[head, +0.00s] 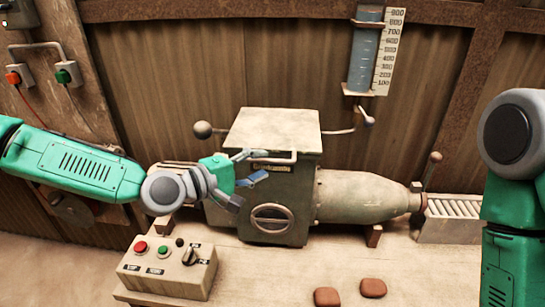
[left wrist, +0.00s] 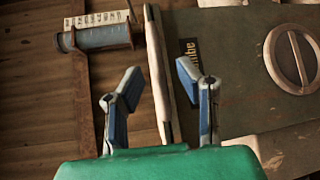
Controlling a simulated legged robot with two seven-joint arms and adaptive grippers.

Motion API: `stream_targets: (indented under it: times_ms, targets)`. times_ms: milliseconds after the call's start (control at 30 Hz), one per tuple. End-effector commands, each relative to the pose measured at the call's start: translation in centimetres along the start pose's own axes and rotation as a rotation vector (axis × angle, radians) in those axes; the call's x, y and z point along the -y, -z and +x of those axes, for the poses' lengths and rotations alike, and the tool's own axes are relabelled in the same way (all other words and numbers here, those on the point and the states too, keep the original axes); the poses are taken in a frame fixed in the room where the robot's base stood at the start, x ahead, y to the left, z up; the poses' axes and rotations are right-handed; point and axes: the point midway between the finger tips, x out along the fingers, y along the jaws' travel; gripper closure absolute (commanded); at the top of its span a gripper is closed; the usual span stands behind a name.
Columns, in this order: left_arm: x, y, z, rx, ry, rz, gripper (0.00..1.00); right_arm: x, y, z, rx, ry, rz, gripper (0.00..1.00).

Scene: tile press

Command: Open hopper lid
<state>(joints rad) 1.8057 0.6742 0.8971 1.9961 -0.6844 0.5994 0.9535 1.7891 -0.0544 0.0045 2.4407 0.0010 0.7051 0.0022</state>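The hopper lid (head: 272,130) is a flat, worn pale plate lying shut on top of the grey-green press box (head: 290,190). A thin handle bar (head: 293,159) runs along its front edge. My left gripper (head: 258,167) is at the front left of the lid, by the handle, with its fingers spread. In the left wrist view my left gripper (left wrist: 155,92) is open, with a pale bar-like edge of the lid (left wrist: 157,75) between its fingers and a gap on both sides. My right gripper is not in view; only my right arm shows at the right edge.
A control box (head: 168,265) with red and green buttons stands at front left. Two reddish tiles (head: 373,288) lie on the table at front. A barrel (head: 360,196) extends right toward a roller conveyor (head: 455,208). A blue gauge tube (head: 366,50) hangs on the wall behind.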

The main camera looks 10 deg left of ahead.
Motion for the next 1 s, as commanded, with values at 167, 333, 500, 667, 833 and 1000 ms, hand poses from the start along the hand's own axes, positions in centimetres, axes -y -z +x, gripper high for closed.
stream_targets:
  times_ms: [167,333,500,667,833,1000]
  targets:
    - [-0.1,-0.1,2.7,0.001,0.0,0.001,0.69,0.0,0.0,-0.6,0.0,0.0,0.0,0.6]
    - [0.0,-0.1,3.8,0.001,0.0,0.0,0.69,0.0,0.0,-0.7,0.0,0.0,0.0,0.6]
    - [0.0,-0.1,4.0,0.0,0.0,0.0,0.69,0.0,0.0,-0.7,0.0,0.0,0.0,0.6]
    - [0.0,-0.1,3.9,0.0,0.0,0.0,0.83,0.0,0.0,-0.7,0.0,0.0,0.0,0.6]
    - [0.0,-0.1,3.9,0.0,0.001,0.0,1.0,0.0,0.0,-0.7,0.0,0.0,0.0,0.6]
    - [-0.1,-0.1,3.9,0.001,0.001,0.0,1.0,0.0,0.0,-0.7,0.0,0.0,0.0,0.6]
